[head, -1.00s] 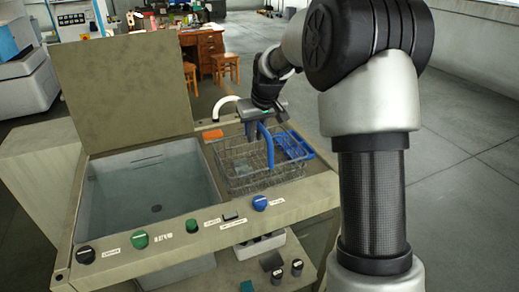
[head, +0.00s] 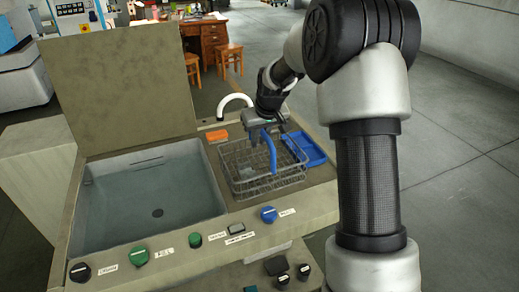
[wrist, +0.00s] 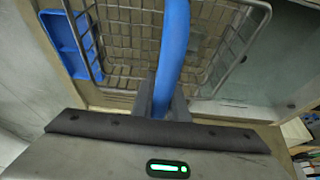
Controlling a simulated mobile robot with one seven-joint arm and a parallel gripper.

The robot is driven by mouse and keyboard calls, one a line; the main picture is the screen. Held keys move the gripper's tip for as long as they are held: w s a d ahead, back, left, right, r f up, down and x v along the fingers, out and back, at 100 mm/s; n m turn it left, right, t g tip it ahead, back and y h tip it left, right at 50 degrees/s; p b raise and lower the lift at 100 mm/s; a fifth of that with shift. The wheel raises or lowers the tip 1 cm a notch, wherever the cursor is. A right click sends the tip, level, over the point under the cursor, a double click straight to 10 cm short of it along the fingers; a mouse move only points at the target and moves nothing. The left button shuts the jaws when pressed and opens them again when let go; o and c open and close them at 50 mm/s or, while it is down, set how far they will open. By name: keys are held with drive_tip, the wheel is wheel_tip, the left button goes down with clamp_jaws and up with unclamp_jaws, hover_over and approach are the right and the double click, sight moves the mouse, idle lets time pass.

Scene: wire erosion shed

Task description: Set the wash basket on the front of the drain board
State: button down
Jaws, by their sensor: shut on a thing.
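The wash basket (head: 240,182) is a wire-mesh basket with a blue arched handle (head: 270,153). It is over the front part of the drain board (head: 216,168), right of the sink, and looks level. I cannot tell whether its base touches the board. My gripper (head: 263,130) is above the basket, shut on the handle. In the wrist view the handle (wrist: 174,45) runs up between the fingers (wrist: 163,100), with the basket's wire rim (wrist: 88,58) beyond. Part of the basket's far side is hidden by my gripper and the handle.
A blue tray (head: 305,148) lies on the board right of the basket; it also shows in the wrist view (wrist: 62,38). An orange block (head: 217,136) and a white curved tube (head: 236,101) are behind. The sink (head: 150,195) is left. Knobs (head: 268,214) line the front panel.

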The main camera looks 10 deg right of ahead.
drive_tip(key=shift+w+f, duration=0.1)
drive_tip(key=shift+f, duration=1.65)
drive_tip(key=c, duration=1.7)
unclamp_jaws()
drive_tip(key=shift+f, duration=0.1)
drive_tip(key=shift+c, duration=0.2)
